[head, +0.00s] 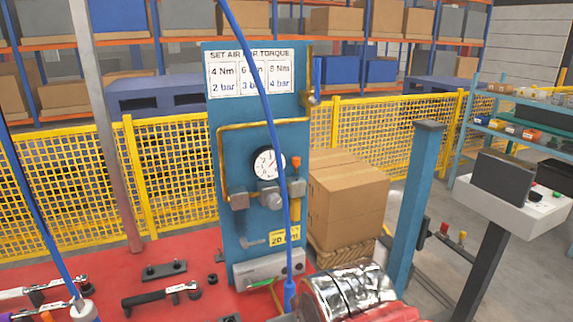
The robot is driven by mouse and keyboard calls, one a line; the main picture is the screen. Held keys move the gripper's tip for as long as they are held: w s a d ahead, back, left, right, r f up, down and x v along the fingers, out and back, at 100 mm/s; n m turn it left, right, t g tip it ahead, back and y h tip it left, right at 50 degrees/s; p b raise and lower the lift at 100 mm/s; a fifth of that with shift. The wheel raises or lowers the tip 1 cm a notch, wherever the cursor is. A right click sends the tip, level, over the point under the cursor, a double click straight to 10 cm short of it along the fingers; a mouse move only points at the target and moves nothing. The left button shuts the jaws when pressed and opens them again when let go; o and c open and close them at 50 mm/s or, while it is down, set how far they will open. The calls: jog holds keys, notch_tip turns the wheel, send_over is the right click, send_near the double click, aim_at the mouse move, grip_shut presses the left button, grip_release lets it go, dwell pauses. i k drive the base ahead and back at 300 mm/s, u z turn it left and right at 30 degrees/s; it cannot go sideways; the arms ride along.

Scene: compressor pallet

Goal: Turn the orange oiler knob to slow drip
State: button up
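The orange oiler knob (296,162) is small and sits on top of the oiler, at the right edge of the blue panel (225,120). The oiler's yellow bowl (295,207) hangs below it. The knob's exact setting is too small to read. A round white gauge (267,162) is just left of the knob, with grey fittings (268,195) below. A blue hose (262,90) runs down in front of the panel, close to the left of the oiler. My gripper is not in view.
Tools (160,297) lie on the red deck (120,265) at left. A blue post (415,200) and cardboard boxes (345,200) are right of the panel. A yellow fence (175,170) runs behind.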

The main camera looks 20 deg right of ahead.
aim_at(295, 160)
jog(key=u, duration=1.5)
jog(key=k, duration=1.7)
jog(key=z, duration=0.3)
jog(key=i, duration=1)
jog(key=z, duration=0.05)
